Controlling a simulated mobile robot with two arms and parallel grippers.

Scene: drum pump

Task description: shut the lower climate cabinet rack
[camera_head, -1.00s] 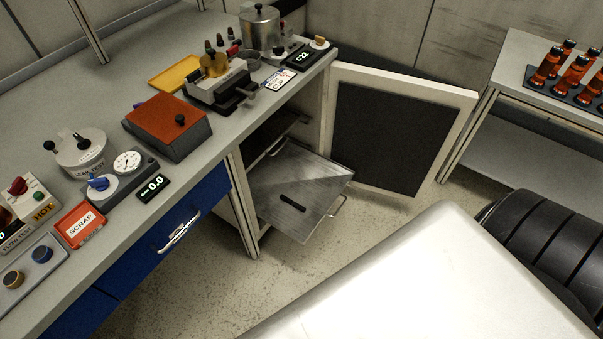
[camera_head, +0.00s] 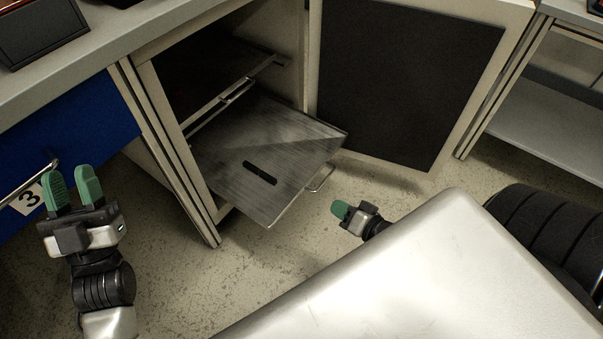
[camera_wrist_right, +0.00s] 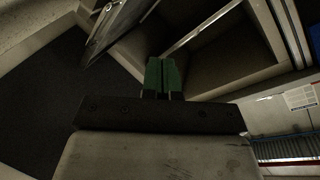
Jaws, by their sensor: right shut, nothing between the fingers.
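The lower rack (camera_head: 297,152), a grey metal shelf with a dark slot, sticks out of the open climate cabinet (camera_head: 205,205). Its wire handle (camera_head: 322,179) is on its outer front edge. In the right wrist view the rack (camera_wrist_right: 117,27) shows nearly edge-on, ahead and to the left of the fingers. My right gripper (camera_head: 340,209) is shut and empty, just outside the rack's handle, apart from it in the picture. Its green fingers (camera_wrist_right: 162,74) are together in the wrist view. My left gripper (camera_head: 72,176) is open and empty at the left, beside the blue drawer's handle.
An upper rack (camera_head: 236,91) with a wire handle is inside the cabinet. The cabinet's door (camera_head: 410,80) stands wide open to the right. The blue drawer (camera_head: 75,125) is at left. Bare floor (camera_head: 215,285) lies in front of the cabinet.

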